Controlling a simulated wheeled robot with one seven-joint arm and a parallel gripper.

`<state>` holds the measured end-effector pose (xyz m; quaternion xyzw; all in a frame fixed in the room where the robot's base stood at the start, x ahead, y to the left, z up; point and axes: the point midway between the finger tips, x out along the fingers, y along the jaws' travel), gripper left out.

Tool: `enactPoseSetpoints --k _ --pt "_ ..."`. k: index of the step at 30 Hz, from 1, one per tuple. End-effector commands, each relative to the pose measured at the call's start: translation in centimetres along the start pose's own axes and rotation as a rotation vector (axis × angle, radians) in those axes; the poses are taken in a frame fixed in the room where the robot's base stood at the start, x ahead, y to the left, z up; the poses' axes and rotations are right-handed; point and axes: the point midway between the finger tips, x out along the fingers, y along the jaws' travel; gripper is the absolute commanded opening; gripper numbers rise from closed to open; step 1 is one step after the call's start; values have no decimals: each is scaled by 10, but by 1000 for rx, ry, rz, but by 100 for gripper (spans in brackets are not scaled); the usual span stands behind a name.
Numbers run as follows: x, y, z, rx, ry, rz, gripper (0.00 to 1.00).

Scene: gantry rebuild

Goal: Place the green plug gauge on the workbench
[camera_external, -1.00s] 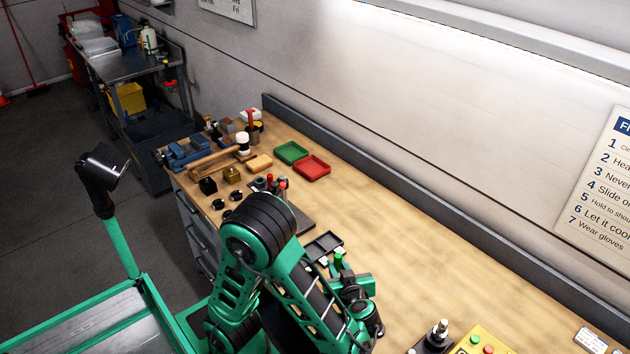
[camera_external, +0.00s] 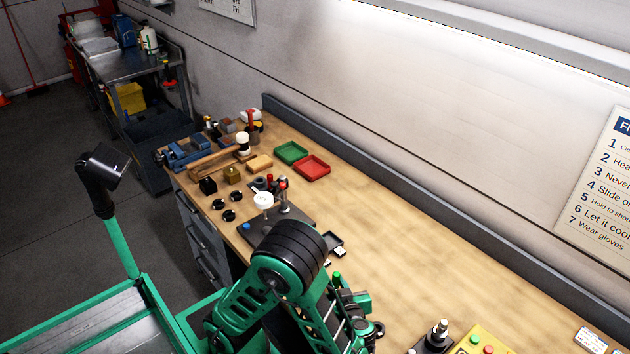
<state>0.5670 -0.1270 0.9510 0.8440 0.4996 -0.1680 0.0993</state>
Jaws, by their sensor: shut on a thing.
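The green plug gauge (camera_external: 337,276) shows only as a small green top, just left of the far end of my arm. My gripper (camera_external: 343,290) is low over the front part of the wooden workbench (camera_external: 420,255). It is shut on the green plug gauge. My arm hides the fingertips and the lower part of the gauge, so I cannot tell whether the gauge touches the bench.
A dark plate with a white-topped stand (camera_external: 263,200) is left of my arm. A small black tray (camera_external: 336,240) is partly hidden behind it. Green (camera_external: 291,152) and red (camera_external: 312,167) trays stand farther back. A yellow button box (camera_external: 480,343) is front right. The bench's right middle is clear.

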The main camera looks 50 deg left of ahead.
Motion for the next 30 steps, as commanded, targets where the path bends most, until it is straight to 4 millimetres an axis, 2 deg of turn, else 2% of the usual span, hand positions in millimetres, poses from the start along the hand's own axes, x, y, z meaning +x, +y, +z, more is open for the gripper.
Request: enactPoseSetpoints --k 1,2,3,4,14,17,20,30 --pt "0 0 1 0 1 0 0" --pt "0 0 1 0 0 0 23" --pt "0 0 1 0 0 0 32" --pt "0 0 1 0 0 0 37" --pt "0 0 -1 0 -1 1 37" --pt "-8 1 0 1 -1 2 37" --pt "-23 1 0 0 -3 4 37" --pt "-90 1 1 0 -2 4 37"
